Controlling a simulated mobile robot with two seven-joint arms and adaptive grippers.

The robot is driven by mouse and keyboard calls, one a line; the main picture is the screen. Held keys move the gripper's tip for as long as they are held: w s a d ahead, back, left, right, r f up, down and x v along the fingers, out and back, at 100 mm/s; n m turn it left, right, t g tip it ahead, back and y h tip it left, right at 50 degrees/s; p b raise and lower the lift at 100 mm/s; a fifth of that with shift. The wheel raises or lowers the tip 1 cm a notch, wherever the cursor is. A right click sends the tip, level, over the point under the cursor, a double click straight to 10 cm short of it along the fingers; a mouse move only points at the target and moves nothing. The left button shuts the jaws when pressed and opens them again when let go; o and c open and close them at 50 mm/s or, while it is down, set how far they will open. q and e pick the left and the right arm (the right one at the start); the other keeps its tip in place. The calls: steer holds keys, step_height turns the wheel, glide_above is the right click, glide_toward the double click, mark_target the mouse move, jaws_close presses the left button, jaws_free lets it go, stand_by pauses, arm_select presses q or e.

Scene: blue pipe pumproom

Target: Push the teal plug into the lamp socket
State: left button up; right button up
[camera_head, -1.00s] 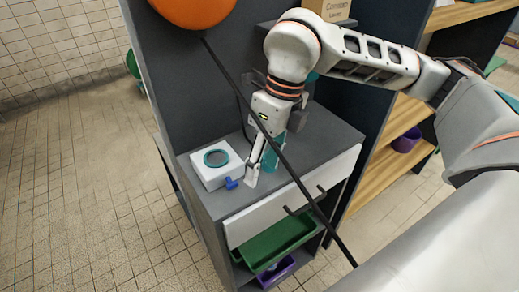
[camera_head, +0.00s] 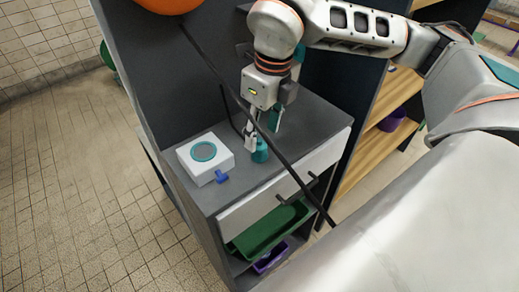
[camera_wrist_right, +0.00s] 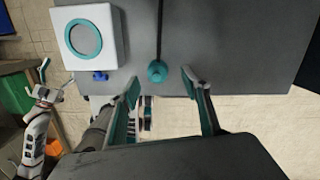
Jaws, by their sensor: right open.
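The teal plug (camera_head: 260,152) stands on the grey cabinet top, right of the white box. In the right wrist view the plug (camera_wrist_right: 157,72) lies just beyond the gap between my fingertips, apart from both. A dark cord runs from it. My right gripper (camera_head: 262,136) is open and empty above the plug; its spread fingers (camera_wrist_right: 160,83) show in the wrist view. The white box (camera_head: 184,154) has a round teal ring (camera_head: 204,151) on top, apparently the lamp socket. My left gripper (camera_wrist_right: 57,78) appears open at the wrist view's left, away from the plug.
A blue T-shaped handle (camera_head: 221,176) is at the box's front. Below are a drawer (camera_head: 262,204) and a green bin (camera_head: 268,232). An orange round object (camera_head: 170,3) is overhead. The counter's right side is clear.

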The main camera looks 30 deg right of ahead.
mark_target(261, 140)
steer(key=shift+w+a+f, duration=0.1)
steer(key=shift+a+f, duration=0.05)
steer(key=shift+f, duration=1.15)
steer(key=shift+w+a+f, duration=0.1)
steer(key=shift+a+f, duration=0.05)
steer(key=shift+f, duration=1.15)
steer(key=c, duration=1.1)
